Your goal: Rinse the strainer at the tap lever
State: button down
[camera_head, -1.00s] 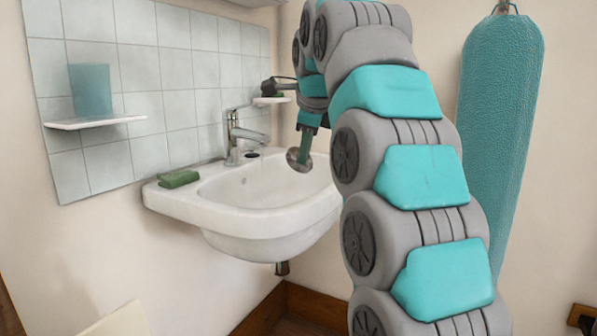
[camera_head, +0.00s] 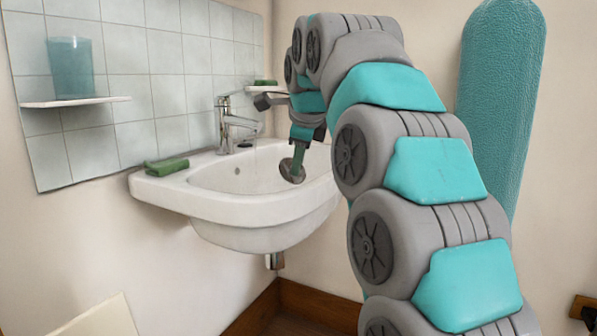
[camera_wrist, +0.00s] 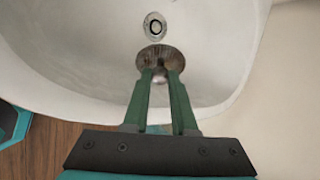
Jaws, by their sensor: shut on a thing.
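The strainer (camera_head: 291,170) is a small round metal disc held below my gripper (camera_head: 298,149). In the wrist view my gripper (camera_wrist: 161,82) has its two green fingers shut on the strainer (camera_wrist: 161,57), over the basin. The white sink (camera_head: 225,205) stands against the wall, and its drain hole shows in the wrist view. The chrome tap (camera_head: 230,122) with its lever on top stands at the back rim, left of my gripper and apart from it. A thin pale stream seems to show below the spout, but I cannot tell surely.
A green soap bar (camera_head: 166,166) lies on the sink's left rim. A shelf (camera_head: 75,102) holds a teal cup (camera_head: 70,68). A small shelf (camera_head: 265,87) with a green item is behind my arm. A teal hanging bag (camera_head: 505,90) is at right.

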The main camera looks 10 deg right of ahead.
jog(key=w+a+f+p, duration=0.3)
jog(key=w+a+p, duration=0.2)
jog(key=w, duration=0.6)
jog(key=shift+w+a+f+p, duration=0.25)
jog(key=shift+w+a+p, duration=0.05)
jog(key=shift+a, duration=1.05)
jog(key=shift+w, duration=0.1)
jog(key=shift+w+d, duration=0.25)
jog(key=shift+d, duration=0.25)
jog(key=shift+s+a, duration=0.1)
jog(key=shift+a, duration=0.1)
jog(key=shift+s+a, duration=0.25)
jog(key=shift+a, duration=0.05)
jog(key=shift+w+d, duration=0.15)
jog(key=shift+d, duration=0.05)
dwell(0.3)
